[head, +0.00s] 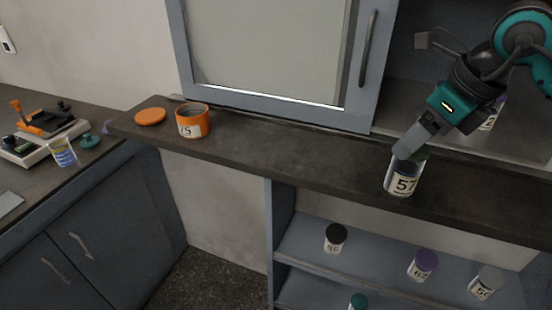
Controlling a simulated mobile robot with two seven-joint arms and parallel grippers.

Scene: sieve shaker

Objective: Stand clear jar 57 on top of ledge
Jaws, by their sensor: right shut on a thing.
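The jar is roughly upright, slightly tilted in the picture. It overlaps the dark ledge (300,149), near its front edge; I cannot tell if its base touches. My left gripper is not in view.
An open orange jar (193,129) and its orange lid (150,116) sit on the ledge's left end. A glass-door cabinet (270,45) stands behind. Several jars, including a black-lidded one (335,238), stand on shelves below. The ledge's middle is clear.

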